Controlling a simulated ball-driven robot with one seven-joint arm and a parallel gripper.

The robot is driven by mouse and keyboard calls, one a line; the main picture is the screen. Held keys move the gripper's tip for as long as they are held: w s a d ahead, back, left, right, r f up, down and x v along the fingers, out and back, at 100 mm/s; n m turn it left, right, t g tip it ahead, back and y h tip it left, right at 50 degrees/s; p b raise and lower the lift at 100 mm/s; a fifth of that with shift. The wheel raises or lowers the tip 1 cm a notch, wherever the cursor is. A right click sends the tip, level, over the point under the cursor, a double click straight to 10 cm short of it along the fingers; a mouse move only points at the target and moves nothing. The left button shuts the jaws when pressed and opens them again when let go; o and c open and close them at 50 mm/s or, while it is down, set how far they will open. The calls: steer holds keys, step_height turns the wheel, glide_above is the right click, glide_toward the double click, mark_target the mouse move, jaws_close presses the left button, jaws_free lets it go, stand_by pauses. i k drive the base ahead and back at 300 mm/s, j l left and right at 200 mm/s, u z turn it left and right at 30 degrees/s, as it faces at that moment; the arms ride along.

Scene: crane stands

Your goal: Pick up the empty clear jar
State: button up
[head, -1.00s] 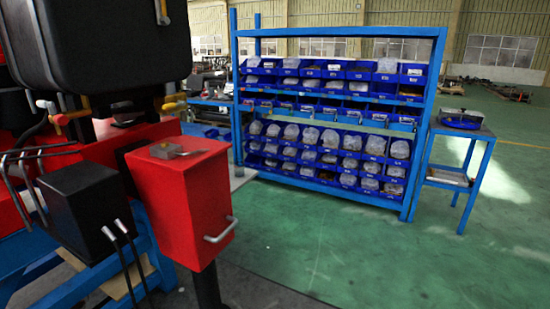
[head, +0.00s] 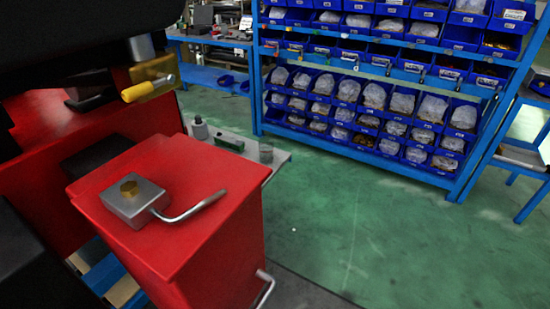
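A small clear jar (head: 265,153) stands upright near the right end of a low grey surface (head: 279,162), just behind the red box. It is small in the picture, and I cannot make out whether anything is inside. A grey bottle-like container with a dark top (head: 199,130) and a flat green item (head: 229,143) sit on the same surface to its left. The red box hides part of that surface. My gripper is not in view.
The red box (head: 230,225) with a metal block and lever (head: 135,202) on top stands close in front. A blue rack of bins (head: 385,75) stands behind, with a side table (head: 520,155) at right. Green floor (head: 350,225) is open between.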

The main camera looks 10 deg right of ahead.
mark_target(266, 151)
steer(key=i+l, duration=0.4)
steer(key=i, duration=0.15)
steer(key=i+l, duration=0.4)
steer(key=i, duration=0.15)
steer(key=i+l+u, duration=0.35)
steer(key=i+l, duration=0.2)
steer(key=i+l+u, duration=0.4)
steer(key=l, duration=0.25)
steer(key=i, duration=0.05)
